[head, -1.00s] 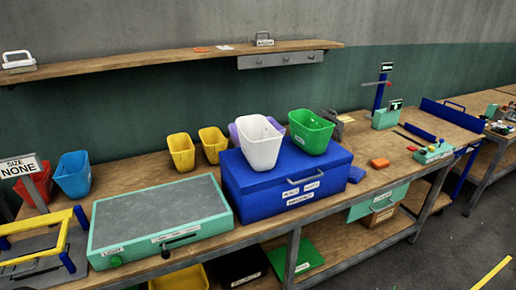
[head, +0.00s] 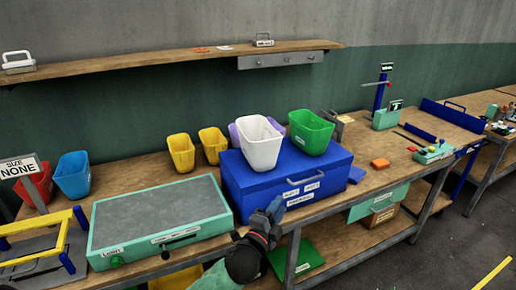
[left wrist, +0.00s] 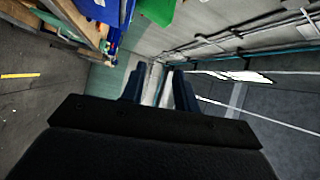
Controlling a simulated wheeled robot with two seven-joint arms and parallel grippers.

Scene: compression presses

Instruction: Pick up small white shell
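A white, open-topped, bin-like shell (head: 260,146) stands on the lid of the blue box (head: 244,186), left of a green shell (head: 310,132). My left gripper (head: 274,207) is low in front of the blue box, below the white shell and apart from it. In the left wrist view its two dark fingers (left wrist: 158,88) stand apart with nothing between them. I cannot make out the white shell in that view; a green shell (left wrist: 158,10) shows at its top edge. My right gripper is not in view.
A purple shell (head: 234,133) is partly hidden behind the white one. Yellow shells (head: 181,152) stand left of the blue box. A green-framed panel (head: 158,214) lies on the bench to the left. A shelf (head: 150,59) runs along the wall above.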

